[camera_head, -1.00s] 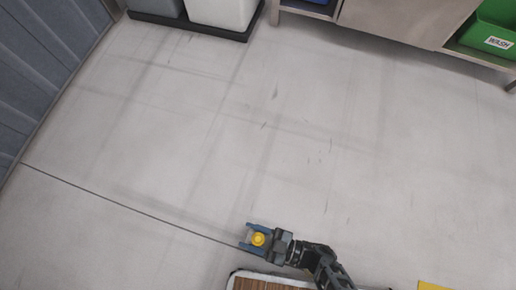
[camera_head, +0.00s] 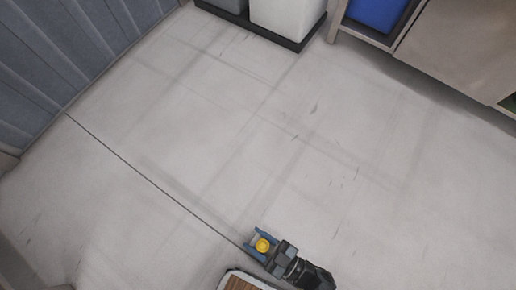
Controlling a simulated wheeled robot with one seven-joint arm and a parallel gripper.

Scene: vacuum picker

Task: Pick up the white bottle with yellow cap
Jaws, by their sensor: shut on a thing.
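The bottle's yellow cap (camera_head: 263,245) shows from above at the bottom middle of the head view. It sits between the blue fingers of my gripper (camera_head: 261,243). The gripper is shut on the bottle, with one finger on each side of it. The white body is mostly hidden beneath the cap and between the fingers. The bottle appears held over the floor, away from any shelf; its exact height cannot be told.
Open grey floor (camera_head: 200,140) fills most of the view. A blue-grey corrugated wall (camera_head: 70,50) stands at the left. White and grey bins on a dark base (camera_head: 262,33) stand at the top. A cabinet with a blue bin (camera_head: 378,12) is at the upper right.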

